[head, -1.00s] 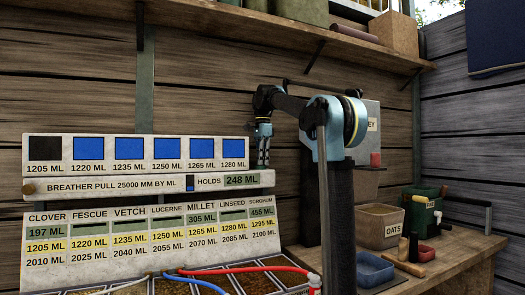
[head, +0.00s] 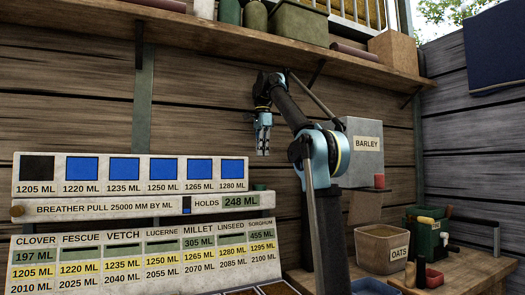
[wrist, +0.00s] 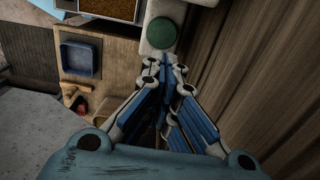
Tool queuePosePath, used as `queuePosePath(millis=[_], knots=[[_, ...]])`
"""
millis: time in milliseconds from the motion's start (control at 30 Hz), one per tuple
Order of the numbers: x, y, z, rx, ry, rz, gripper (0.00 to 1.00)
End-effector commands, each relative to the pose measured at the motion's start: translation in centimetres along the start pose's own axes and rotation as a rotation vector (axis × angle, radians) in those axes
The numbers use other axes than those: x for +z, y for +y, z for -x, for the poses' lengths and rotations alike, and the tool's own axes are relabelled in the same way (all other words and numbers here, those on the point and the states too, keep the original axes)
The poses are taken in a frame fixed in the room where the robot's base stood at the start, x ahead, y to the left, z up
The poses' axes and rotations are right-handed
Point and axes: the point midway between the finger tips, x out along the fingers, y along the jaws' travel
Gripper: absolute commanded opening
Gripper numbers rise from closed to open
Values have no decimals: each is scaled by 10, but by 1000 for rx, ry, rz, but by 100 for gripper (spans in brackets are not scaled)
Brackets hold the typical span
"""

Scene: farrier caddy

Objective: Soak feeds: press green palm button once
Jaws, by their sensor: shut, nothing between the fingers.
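The green palm button (head: 260,187) sits on the right end of the white breather ledge (head: 130,207). It shows as a round green disc in the wrist view (wrist: 163,32). My gripper (head: 262,153) points down above the button in the head view, with a visible gap between fingertips and button. Its fingers are shut and empty. In the wrist view the fingertips (wrist: 165,62) appear just below the disc. The ledge's HOLDS window reads 248 ML. Above it is a row of windows, the first black (head: 37,168) and the others blue (head: 125,169).
The label board (head: 140,245) with CLOVER through SORGHUM columns stands below the ledge. A grey BARLEY box (head: 362,150), an OATS bin (head: 385,247), a green caddy (head: 427,230) and a blue tray (wrist: 80,57) are to the right. A loaded shelf (head: 200,30) runs above.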

Motion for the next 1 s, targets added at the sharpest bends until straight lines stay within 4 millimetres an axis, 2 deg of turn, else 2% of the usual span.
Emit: queuePosePath(millis=[267,1000], knots=[[0,0,15,0,0,0,0],[-3,1,16,0,0,-5,0]])
